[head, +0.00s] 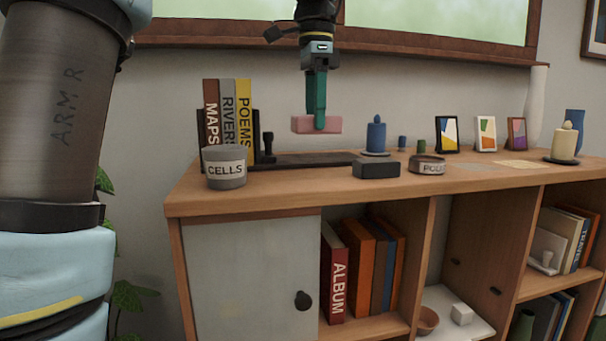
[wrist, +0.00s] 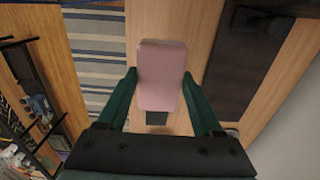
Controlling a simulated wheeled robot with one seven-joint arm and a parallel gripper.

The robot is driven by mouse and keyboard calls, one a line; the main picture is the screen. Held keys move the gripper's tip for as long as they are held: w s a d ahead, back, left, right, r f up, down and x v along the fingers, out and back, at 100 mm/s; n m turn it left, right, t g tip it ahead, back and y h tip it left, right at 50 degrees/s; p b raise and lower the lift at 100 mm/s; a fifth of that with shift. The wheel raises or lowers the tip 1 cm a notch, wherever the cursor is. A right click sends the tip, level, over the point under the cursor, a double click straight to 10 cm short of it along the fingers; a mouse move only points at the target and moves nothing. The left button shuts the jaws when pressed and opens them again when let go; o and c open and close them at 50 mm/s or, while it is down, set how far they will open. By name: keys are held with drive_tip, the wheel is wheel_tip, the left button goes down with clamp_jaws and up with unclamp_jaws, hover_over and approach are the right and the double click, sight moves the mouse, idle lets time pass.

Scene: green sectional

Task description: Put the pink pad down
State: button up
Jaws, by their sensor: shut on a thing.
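The pink pad (head: 316,124) is a small flat block held in the air above the wooden cabinet top (head: 270,186). My gripper (head: 318,122) has green fingers, points down and is shut on the pad. The wrist view shows the pad (wrist: 161,75) between the two green fingers (wrist: 160,92). The head view shows a clear gap between the pad and the cabinet top.
A dark tray-like strip (head: 305,160) lies behind, beside upright books (head: 228,115) and a grey "CELLS" tin (head: 225,168). A black block (head: 376,170), a blue candle (head: 376,136) and a low round tin (head: 427,165) stand to the right.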

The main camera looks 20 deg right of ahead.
sight(313, 180)
drive_tip(key=shift+w, duration=0.3)
wheel_tip(313, 180, down, 8)
drive_tip(key=shift+f, duration=0.2)
drive_tip(key=shift+f+p, duration=0.2)
drive_tip(key=shift+p, duration=0.5)
drive_tip(key=shift+f, duration=0.45)
drive_tip(key=o, duration=1.2)
